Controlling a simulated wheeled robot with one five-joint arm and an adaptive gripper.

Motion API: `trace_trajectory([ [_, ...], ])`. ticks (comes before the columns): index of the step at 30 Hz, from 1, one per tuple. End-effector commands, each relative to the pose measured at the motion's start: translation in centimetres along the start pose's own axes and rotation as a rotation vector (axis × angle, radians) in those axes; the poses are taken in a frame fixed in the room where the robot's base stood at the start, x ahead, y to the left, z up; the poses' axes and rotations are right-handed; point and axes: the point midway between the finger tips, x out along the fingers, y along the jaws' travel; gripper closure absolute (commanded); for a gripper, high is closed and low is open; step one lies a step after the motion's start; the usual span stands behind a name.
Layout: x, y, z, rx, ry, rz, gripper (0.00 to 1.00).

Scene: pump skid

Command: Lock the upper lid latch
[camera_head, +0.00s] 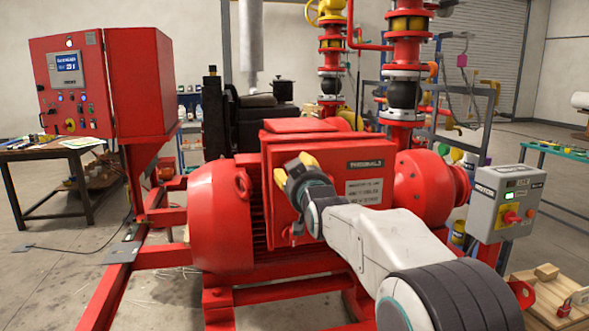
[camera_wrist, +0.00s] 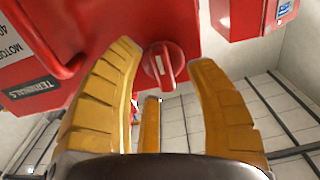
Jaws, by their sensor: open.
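The handle points roughly up and down in that view, tilted slightly. My gripper (camera_wrist: 165,58) is open, with yellow fingers on either side of the latch and visible gaps to it. In the head view my gripper (camera_head: 294,168) is at the box's left edge and hides this latch. Another red fitting (camera_head: 290,232) shows lower on the box edge.
The red motor (camera_head: 220,215) bulges out left of the box. A grey switch box (camera_head: 505,203) stands at the right. A red control cabinet (camera_head: 85,85) stands at the back left; pipes (camera_head: 407,60) rise behind the box.

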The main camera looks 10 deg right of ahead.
Motion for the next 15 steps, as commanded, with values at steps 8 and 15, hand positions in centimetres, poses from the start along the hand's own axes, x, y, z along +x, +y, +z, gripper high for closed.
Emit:
trace_trajectory([
  [8, 1.4, 0.0, 0.1, 0.0, -0.001, 0.0, 0.5],
  [15, 1.5, 0.0, 0.1, 0.0, -0.001, 0.0, 0.5],
])
